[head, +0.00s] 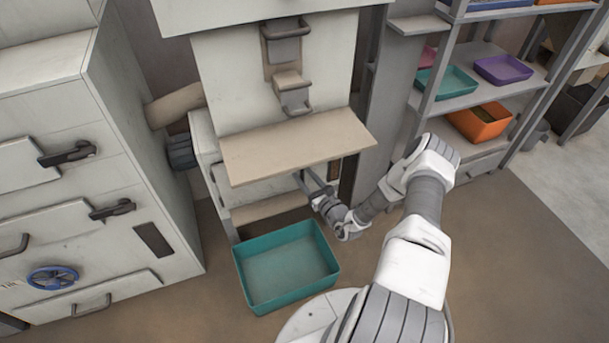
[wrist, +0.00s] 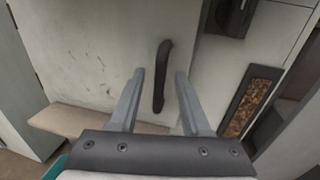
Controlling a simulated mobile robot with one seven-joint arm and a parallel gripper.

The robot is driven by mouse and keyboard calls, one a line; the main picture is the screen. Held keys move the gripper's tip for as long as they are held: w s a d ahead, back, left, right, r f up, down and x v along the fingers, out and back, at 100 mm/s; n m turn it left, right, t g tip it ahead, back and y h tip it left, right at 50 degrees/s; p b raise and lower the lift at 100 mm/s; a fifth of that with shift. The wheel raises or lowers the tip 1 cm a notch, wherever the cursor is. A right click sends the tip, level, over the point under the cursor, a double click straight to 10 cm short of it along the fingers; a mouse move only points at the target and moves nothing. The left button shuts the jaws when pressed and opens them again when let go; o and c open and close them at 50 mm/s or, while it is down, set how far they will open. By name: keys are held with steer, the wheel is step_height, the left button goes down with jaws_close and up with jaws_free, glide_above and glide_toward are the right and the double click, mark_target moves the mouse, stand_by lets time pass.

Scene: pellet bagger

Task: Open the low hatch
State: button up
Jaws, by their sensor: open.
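The low hatch (wrist: 95,55) is a pale, scuffed panel that fills the middle of the wrist view and looks shut. Its dark upright bar handle (wrist: 161,78) shows between my two fingers. In the head view the low hatch (head: 262,188) is mostly hidden under the tan shelf, and its handle cannot be made out. My gripper (head: 308,182) is open in front of the machine's lower right, just below the shelf. In the wrist view my gripper (wrist: 160,72) has one finger on each side of the handle, apart from it.
A tan shelf (head: 295,145) juts out above my gripper. A teal bin (head: 285,265) stands on the floor below. A pellet window (wrist: 249,103) and a dark fitting (wrist: 229,14) are right of the hatch. A cabinet (head: 140,170) stands left, a storage rack (head: 470,102) right.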

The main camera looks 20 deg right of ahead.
jaws_close()
stand_by(1.4)
